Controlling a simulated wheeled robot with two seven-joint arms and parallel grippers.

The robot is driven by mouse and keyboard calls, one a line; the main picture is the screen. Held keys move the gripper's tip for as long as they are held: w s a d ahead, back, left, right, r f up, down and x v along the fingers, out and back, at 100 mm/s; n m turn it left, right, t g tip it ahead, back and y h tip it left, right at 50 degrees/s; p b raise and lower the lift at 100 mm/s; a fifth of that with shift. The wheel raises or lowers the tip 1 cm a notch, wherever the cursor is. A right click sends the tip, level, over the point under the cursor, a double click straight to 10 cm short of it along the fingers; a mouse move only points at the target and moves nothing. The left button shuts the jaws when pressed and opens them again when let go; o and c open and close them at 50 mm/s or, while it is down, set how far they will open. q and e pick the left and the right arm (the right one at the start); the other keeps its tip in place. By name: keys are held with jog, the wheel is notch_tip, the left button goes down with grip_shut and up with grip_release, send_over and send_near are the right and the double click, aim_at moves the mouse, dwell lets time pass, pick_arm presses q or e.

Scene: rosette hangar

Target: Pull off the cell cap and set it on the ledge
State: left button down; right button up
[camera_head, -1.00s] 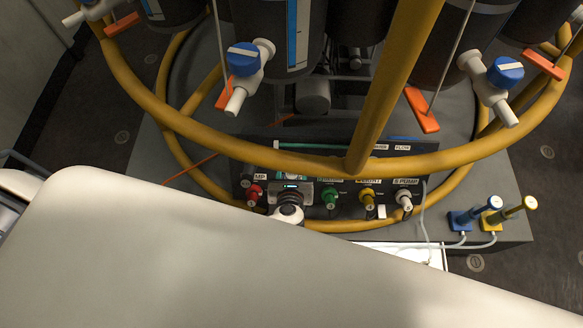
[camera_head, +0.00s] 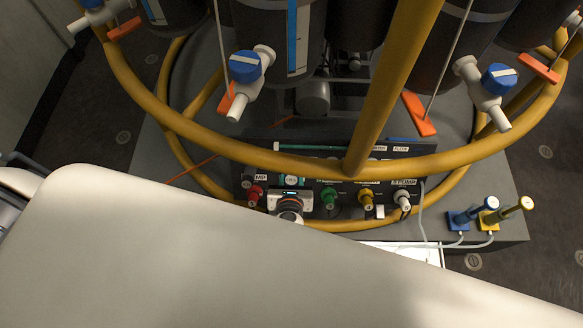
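I cannot pick out the cell cap with certainty. A dark panel (camera_head: 347,194) under the yellow ring carries a red knob (camera_head: 254,195), a green knob (camera_head: 328,197), a yellow knob (camera_head: 367,198) and a white knob (camera_head: 402,199). A white and black piece (camera_head: 290,199) stands in front of the panel between the red and green knobs. It may be part of my arm; its lower end is hidden by a large pale surface (camera_head: 220,260). I make out no fingers of either gripper. I cannot tell which surface is the ledge.
A yellow ring rail (camera_head: 230,145) and post (camera_head: 392,85) stand before dark cylinders. Valves with blue handles (camera_head: 245,66) and orange tabs (camera_head: 420,115) hang there. A blue plug (camera_head: 466,216) and a yellow plug (camera_head: 498,212) stand on the grey base at right.

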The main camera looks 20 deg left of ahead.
aim_at(291, 180)
pick_arm(q)
jog(key=shift+p+v, duration=1.15)
jog(key=shift+v, duration=0.75)
